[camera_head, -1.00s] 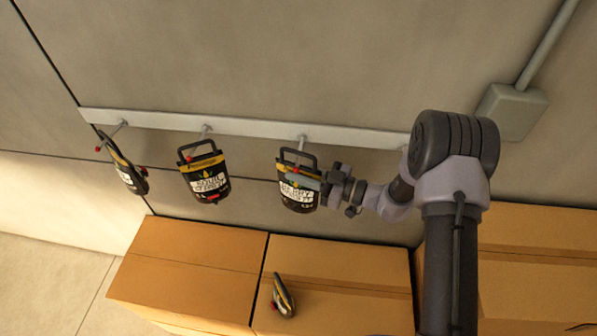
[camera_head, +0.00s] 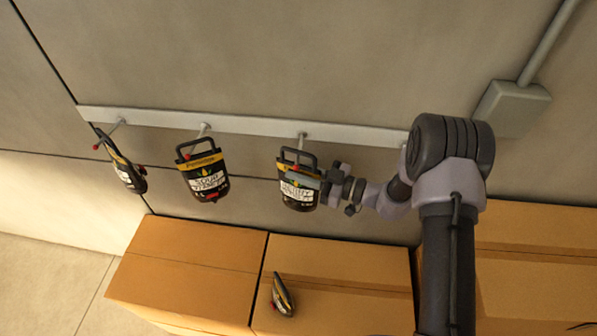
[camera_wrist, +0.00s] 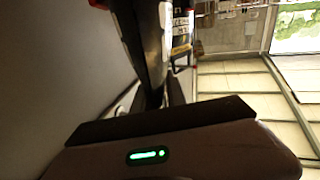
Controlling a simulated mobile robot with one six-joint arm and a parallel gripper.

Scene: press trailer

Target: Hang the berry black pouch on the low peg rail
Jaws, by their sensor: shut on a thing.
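The berry black pouch (camera_head: 299,191) is at the third peg from the left, upright, with its dark handle loop at the top around or in front of the peg; I cannot tell which. My gripper (camera_head: 322,183) is shut on the pouch's right side. In the wrist view a dark pouch edge (camera_wrist: 150,45) stands up from between the jaws (camera_wrist: 160,100). The low peg rail (camera_head: 255,126) is a pale bar on the grey wall, and its right end is hidden behind my arm.
A sour black pouch (camera_head: 204,178) hangs on the second peg and another dark pouch (camera_head: 126,170) on the leftmost peg. A small dark pouch (camera_head: 283,295) lies on the cardboard boxes (camera_head: 350,255) below. A grey wall box (camera_head: 512,107) is at the upper right.

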